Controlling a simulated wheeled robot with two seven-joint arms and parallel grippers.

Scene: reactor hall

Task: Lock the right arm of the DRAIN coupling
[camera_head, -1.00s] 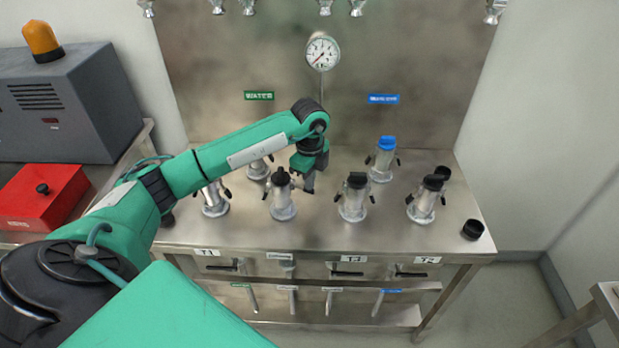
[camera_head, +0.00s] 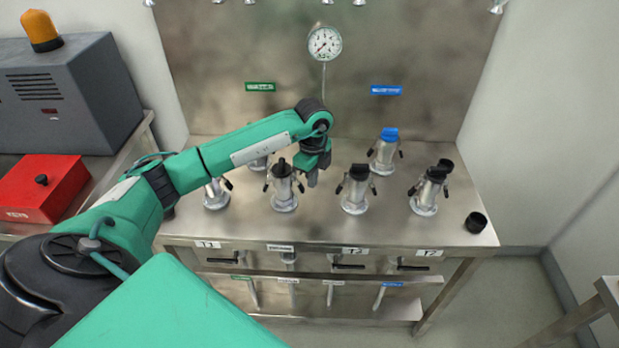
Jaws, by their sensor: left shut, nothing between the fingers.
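The likely DRAIN coupling (camera_head: 284,192) is a silver cylinder with a black top, second from left in the front row. It stands upright above a small white label (camera_head: 280,248) too blurred to read. A short black lever shows on each side of it. Its right arm (camera_head: 300,186) is close beside my gripper; I cannot tell whether it is locked. My left gripper (camera_head: 313,179) is shut and empty, pointing down just right of this coupling, apart from its body. My right gripper is not in view.
Similar couplings stand close by: a black-topped one (camera_head: 355,193) to the right, another (camera_head: 426,195) farther right, and a blue-topped one (camera_head: 385,154) behind. A loose black cap (camera_head: 476,222) lies at the bench's right edge. A gauge (camera_head: 325,43) is on the back panel.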

